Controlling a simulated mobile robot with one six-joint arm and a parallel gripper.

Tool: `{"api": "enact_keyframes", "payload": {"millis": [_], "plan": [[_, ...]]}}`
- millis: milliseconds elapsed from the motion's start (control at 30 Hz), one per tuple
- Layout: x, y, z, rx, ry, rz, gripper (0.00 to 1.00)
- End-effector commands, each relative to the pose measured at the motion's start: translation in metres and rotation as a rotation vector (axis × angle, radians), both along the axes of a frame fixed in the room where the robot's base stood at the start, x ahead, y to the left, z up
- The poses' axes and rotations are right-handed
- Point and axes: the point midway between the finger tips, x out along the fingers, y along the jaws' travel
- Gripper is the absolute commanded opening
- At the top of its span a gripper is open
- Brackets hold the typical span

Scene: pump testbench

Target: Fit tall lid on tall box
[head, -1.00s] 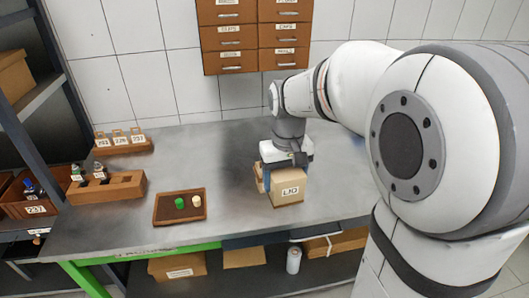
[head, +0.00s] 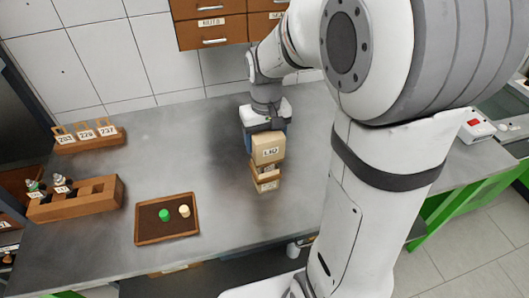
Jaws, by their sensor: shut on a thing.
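The tall lid (head: 268,150) is a tan block with a dark label that seems to read LID. My gripper (head: 266,132), with blue fingers, is shut on it at mid-table, the fingers at its upper sides. Directly below the lid in the picture is another tan piece (head: 265,187), likely the tall box, with a darker brown band or gap near its top. The lid covers part of it from view. I cannot tell whether the two touch or how well they line up.
A brown tray (head: 150,236) with a green and a cream piece lies left on the grey table (head: 215,170). Farther left are a wooden slotted block (head: 100,198) and a rack of numbered tags (head: 90,138). Brown drawers (head: 211,36) hang behind. The table between tray and gripper is clear.

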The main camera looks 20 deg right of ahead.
Motion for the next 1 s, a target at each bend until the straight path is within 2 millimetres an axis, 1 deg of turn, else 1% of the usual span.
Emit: {"api": "enact_keyframes", "payload": {"millis": [33,167,300,400,700,833,867,1000], "plan": [[-0.001,0.000,-0.007,0.000,0.004,0.001,0.47],[0.000,0.001,-0.018,0.000,0.002,0.004,0.47],[-0.001,0.002,-0.039,0.000,0.004,0.006,0.47],[-0.001,0.003,-0.049,0.000,0.002,0.007,0.47],[0.000,0.003,-0.052,0.000,0.000,0.008,0.47],[0.000,0.003,-0.057,0.000,0.000,0.008,0.47],[0.000,0.003,-0.056,0.000,0.000,0.008,0.70],[0.000,0.003,-0.055,0.000,0.000,0.009,0.82]]}}
